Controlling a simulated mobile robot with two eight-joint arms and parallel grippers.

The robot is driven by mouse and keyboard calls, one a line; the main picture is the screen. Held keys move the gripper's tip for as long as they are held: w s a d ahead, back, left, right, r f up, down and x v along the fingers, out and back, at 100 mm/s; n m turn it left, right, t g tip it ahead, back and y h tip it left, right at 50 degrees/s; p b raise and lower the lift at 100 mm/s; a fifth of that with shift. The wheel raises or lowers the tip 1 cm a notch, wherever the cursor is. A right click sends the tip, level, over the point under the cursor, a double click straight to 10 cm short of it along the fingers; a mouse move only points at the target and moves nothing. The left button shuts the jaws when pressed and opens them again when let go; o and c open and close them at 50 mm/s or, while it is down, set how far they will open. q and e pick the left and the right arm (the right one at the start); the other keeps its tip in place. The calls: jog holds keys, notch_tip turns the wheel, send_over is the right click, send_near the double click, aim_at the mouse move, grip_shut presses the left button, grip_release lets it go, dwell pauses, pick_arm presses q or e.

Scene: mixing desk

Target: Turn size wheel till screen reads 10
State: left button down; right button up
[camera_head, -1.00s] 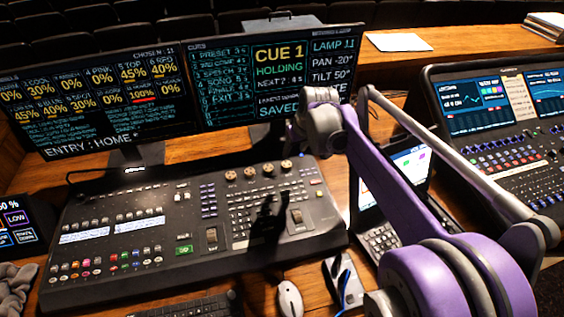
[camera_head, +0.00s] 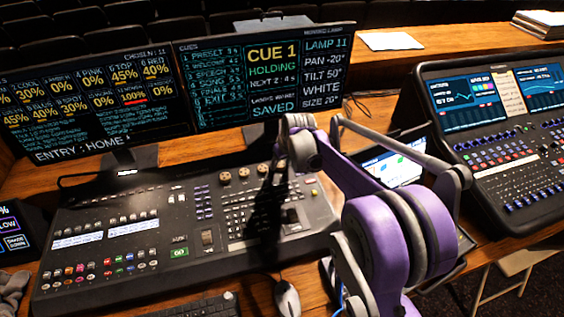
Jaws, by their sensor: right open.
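The right monitor (camera_head: 265,75) has a lamp column reading LAMP 11, PAN -20°, TILT 50°, WHITE and a small SIZE line (camera_head: 321,101) that looks like 20°. The lighting desk (camera_head: 130,215) has a row of several round tan wheels along its upper edge, such as this one (camera_head: 243,174). Their labels are too small to read, so I cannot tell which is the size wheel. My right gripper (camera_head: 279,185), dark and open, hangs below its grey wrist near the right end of that row. It merges with its shadow on the desk, and contact is unclear. My left gripper is out of view.
The left monitor (camera_head: 90,105) stands behind the desk. A mouse (camera_head: 287,298) and a keyboard (camera_head: 205,305) lie in front.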

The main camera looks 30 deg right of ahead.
grip_shut()
jog(key=shift+n, duration=0.3)
jog(key=n+y, duration=0.1)
jog(key=n, duration=0.1)
jog(key=shift+d+n, duration=0.15)
jog(key=shift+n, duration=0.25)
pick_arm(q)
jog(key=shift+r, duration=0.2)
pick_arm(e)
jog(key=shift+w+d+n+g+y, duration=0.1)
jog(key=shift+n+g+y, duration=0.3)
jog(key=shift+n, duration=0.7)
jog(key=shift+n+g+y, duration=0.1)
jog(key=shift+n+y, duration=0.5)
jog(key=shift+n, duration=0.5)
grip_release()
